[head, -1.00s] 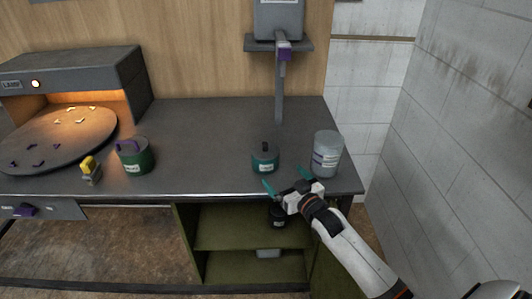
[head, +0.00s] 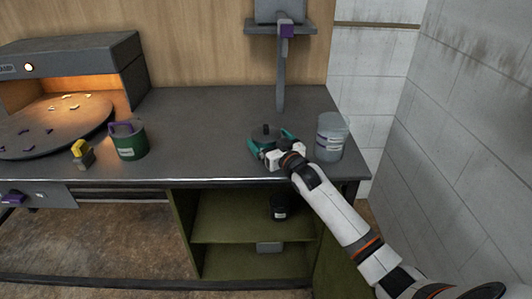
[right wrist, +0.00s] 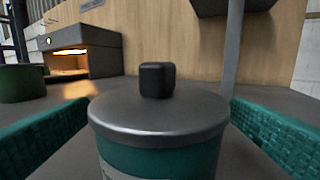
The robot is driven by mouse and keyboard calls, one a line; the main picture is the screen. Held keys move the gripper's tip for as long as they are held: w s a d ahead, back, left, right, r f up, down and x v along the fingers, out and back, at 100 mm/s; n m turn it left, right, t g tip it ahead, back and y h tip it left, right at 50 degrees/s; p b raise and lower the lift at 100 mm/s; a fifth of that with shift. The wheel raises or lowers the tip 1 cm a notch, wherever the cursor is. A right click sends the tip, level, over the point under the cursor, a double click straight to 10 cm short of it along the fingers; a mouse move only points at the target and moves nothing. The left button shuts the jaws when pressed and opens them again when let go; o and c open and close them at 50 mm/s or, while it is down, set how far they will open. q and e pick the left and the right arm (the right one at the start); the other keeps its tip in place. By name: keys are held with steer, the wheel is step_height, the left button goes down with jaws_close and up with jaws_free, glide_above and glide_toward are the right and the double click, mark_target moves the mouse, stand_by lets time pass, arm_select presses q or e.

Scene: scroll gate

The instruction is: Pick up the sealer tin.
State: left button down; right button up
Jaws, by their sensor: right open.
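A small teal tin with a grey lid and black knob (head: 266,130) stands upright on the workbench, mostly hidden behind my right gripper in the head view. Its label is too small to read, so I cannot confirm it is the sealer tin. In the right wrist view the tin (right wrist: 158,152) stands close, centred between the teal fingers. My right gripper (head: 269,141) is open, with a finger on each side of the tin and a visible gap at both sides. My left gripper is not in view.
A green tin with a purple handle (head: 129,141) and a yellow-topped item (head: 83,154) stand left, near a lit turntable (head: 50,125). A dark post (head: 280,85) rises behind. The bench middle (head: 195,130) is clear.

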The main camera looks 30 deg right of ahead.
steer(key=shift+w+f+b, duration=0.2)
steer(key=shift+w+b, duration=0.25)
steer(key=shift+w, duration=0.6)
steer(key=shift+w+r, duration=0.15)
steer(key=shift+c, duration=0.2)
steer(key=shift+r, duration=0.1)
steer(key=c, duration=1.1)
